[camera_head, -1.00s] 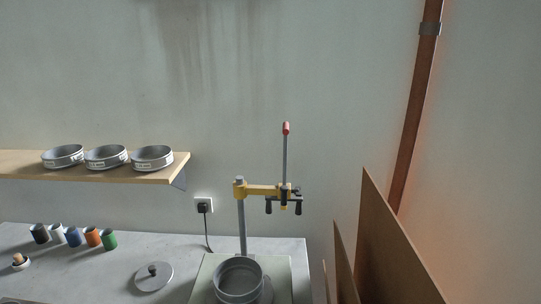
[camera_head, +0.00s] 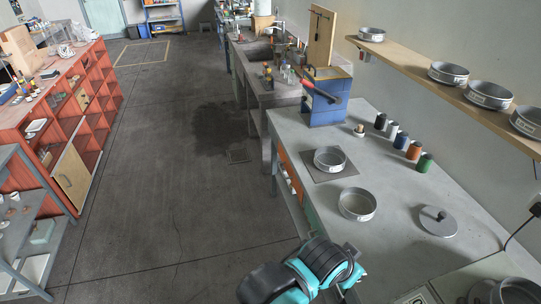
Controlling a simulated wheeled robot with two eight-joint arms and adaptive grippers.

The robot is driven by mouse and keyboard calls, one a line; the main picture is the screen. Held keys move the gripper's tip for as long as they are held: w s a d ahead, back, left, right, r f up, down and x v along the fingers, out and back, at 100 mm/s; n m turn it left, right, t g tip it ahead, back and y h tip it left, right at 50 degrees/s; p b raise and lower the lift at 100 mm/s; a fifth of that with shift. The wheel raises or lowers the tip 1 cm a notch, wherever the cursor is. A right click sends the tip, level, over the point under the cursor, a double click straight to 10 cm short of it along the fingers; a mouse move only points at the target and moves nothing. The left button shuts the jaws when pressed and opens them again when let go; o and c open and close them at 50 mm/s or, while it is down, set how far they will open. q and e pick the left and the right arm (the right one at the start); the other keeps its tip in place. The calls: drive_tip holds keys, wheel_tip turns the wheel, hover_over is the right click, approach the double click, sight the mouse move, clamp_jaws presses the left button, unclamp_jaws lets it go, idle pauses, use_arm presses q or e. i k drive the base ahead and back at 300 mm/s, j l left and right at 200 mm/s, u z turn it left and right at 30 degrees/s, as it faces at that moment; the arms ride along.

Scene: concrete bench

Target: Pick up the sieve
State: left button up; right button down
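Several round metal sieves are in view, and I cannot tell which one the task means. One sieve (camera_head: 330,159) stands on a dark square plate on the bench. Another sieve (camera_head: 357,203) stands on the bare bench nearer to me. More sieves sit on the wall shelf at the right, such as a labelled one (camera_head: 489,95). A round metal pan (camera_head: 515,291) is cut by the bottom right corner. Teal and black links of one of my arms show at the bottom centre, near the bench's front edge. I see no gripper fingertips.
The concrete bench (camera_head: 411,260) holds a lid with a knob (camera_head: 437,221), several coloured cups (camera_head: 413,149) and a blue box-like device (camera_head: 325,97) with a red lever. Open floor (camera_head: 190,190) lies left of the bench. A red shelf unit (camera_head: 50,110) stands at far left.

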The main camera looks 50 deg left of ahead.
sight(328, 159)
drive_tip(key=i+j+u, duration=0.1)
drive_tip(key=u, duration=1.15)
drive_tip(key=z, duration=1.85)
drive_tip(key=u, duration=1.85)
drive_tip(key=z, duration=0.75)
drive_tip(key=i+j+z, duration=0.1)
drive_tip(key=j+z, duration=0.2)
drive_tip(key=z, duration=0.15)
drive_tip(key=i+j+z, duration=0.1)
drive_tip(key=j+z, duration=0.2)
drive_tip(key=z, duration=0.2)
